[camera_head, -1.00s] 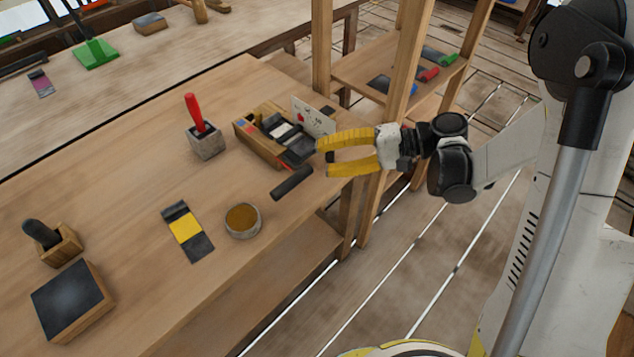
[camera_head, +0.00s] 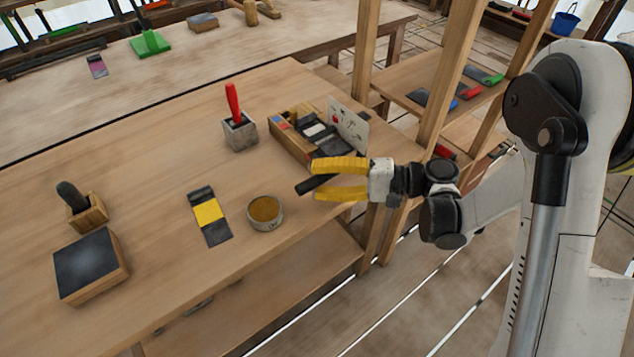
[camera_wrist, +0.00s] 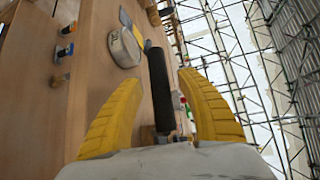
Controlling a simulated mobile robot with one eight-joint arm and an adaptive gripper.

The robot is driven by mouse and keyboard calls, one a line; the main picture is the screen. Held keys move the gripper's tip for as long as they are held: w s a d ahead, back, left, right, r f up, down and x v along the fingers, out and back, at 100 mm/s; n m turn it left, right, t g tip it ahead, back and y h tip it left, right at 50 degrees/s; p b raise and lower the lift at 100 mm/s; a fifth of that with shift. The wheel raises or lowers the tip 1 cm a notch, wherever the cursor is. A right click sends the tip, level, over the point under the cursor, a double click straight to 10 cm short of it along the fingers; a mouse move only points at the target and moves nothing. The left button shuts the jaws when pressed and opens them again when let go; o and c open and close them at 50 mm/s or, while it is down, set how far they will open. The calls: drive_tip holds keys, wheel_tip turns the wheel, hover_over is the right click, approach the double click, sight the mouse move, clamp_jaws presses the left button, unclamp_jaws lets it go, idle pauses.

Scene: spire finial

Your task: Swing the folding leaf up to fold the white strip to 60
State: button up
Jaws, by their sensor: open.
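The folding device is a wooden box (camera_head: 285,138) near the right end of the bench, with dark plates on top. The white strip (camera_head: 315,130) lies between the dark plates. The dark folding leaf (camera_head: 338,146) is at its right side, low, partly hidden by my gripper. Its black handle (camera_head: 307,186) sticks out toward the front; in the wrist view the handle (camera_wrist: 158,85) runs between my fingers. My gripper (camera_head: 318,180) has yellow fingers, which are open on either side of the handle. I cannot tell whether they touch it.
A white card (camera_head: 348,124) with red marks stands behind the device. A red-handled tool in a grey block (camera_head: 240,132), a round tin (camera_head: 264,212) and a yellow-and-black piece (camera_head: 209,214) are on the bench to the left. A wooden post (camera_head: 448,70) rises behind my gripper.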

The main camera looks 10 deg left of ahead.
drive_tip(key=shift+a, duration=0.2)
drive_tip(key=shift+c, duration=0.2)
clamp_jaws()
